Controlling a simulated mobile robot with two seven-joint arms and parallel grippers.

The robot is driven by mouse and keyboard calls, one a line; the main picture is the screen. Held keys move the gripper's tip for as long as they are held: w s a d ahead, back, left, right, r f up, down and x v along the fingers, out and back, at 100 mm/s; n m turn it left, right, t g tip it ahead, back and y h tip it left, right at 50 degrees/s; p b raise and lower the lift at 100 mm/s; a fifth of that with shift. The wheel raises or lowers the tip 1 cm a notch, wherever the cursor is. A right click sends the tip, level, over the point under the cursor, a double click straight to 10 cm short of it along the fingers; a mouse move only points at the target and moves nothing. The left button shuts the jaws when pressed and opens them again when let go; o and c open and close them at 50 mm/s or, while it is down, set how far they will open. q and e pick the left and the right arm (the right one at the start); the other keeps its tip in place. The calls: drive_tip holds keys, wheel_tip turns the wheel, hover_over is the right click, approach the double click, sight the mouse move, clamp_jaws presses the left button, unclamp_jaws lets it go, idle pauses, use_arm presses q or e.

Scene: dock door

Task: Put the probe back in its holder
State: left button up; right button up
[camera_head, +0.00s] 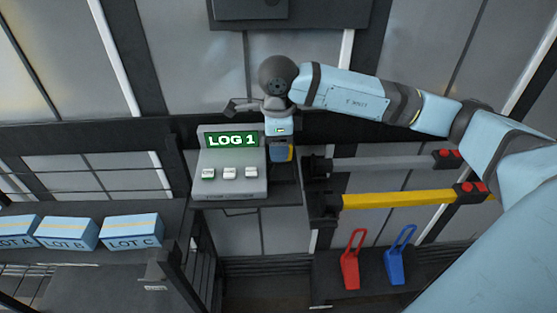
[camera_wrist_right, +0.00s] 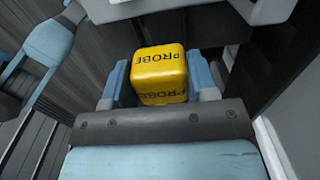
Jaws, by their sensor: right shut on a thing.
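The yellow probe (camera_wrist_right: 158,74), a block marked PROBE, sits between the two light blue fingers of my right gripper (camera_wrist_right: 160,82) in the wrist view. The gripper is shut on it. In the head view my right gripper (camera_head: 281,151) points down just right of the grey logger console (camera_head: 230,180), whose screen reads LOG 1. Only a small orange-yellow bit of the probe (camera_head: 290,154) shows there beside a finger. I cannot make out the holder; the gripper and probe cover that spot above the dark shelf (camera_head: 285,188). My left gripper is not in view.
Blue boxes marked LOT (camera_head: 132,232) stand on a shelf at the left. A grey bar (camera_head: 385,162) and a yellow bar (camera_head: 395,199) run along the right. Red (camera_head: 350,265) and blue (camera_head: 397,262) wedge-like items with handles stand below them.

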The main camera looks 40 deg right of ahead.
sight(278, 173)
wheel_tip(278, 173, down, 6)
drive_tip(key=shift+r, duration=0.2)
drive_tip(key=shift+f, duration=0.1)
drive_tip(key=shift+f, duration=0.1)
drive_tip(key=o, duration=0.6)
drive_tip(key=shift+f, duration=0.1)
drive_tip(key=o, duration=0.4)
drive_tip(key=shift+o, duration=0.2)
